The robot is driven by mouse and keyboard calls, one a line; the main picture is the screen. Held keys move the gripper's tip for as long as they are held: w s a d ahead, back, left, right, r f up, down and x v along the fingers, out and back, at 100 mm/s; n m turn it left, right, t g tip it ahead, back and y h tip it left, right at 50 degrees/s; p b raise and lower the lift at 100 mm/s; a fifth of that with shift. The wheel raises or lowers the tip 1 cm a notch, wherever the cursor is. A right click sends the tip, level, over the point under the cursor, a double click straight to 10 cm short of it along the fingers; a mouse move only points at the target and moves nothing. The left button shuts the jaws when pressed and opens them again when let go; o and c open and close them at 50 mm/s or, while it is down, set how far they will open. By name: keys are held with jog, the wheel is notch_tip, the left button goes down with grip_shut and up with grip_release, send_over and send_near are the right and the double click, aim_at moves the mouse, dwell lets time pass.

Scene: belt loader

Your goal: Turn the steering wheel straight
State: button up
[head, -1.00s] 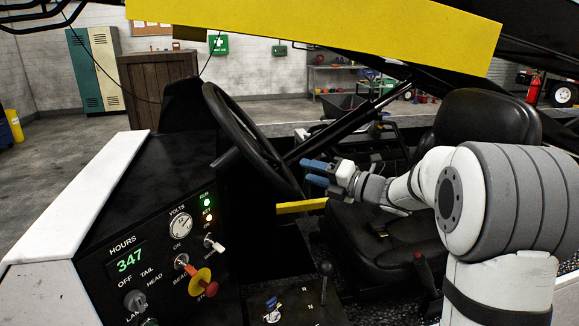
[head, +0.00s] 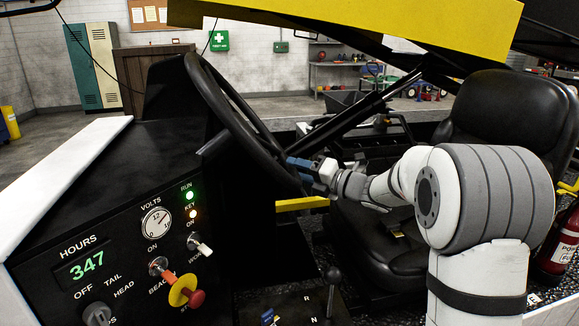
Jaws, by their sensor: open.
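The black steering wheel (head: 236,112) stands tilted on its column behind the dashboard, seen nearly edge-on. My gripper (head: 293,168) with blue fingertips is at the wheel's lower right rim. The fingers are open, and their tips overlap the rim in the picture. I cannot tell whether they touch it. The wheel's spokes and hub are mostly hidden by this angle, so its turn angle does not show clearly.
The black dashboard (head: 130,215) has a volts gauge (head: 156,221), lit lamps, switches and a red-and-yellow stop knob (head: 186,291). A black seat (head: 500,125) stands behind my arm. A gear lever (head: 332,290) rises below. A yellow beam (head: 400,20) crosses overhead.

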aim_at(290, 168)
jog(key=shift+x, duration=1.6)
jog(key=shift+c, duration=0.3)
grip_shut()
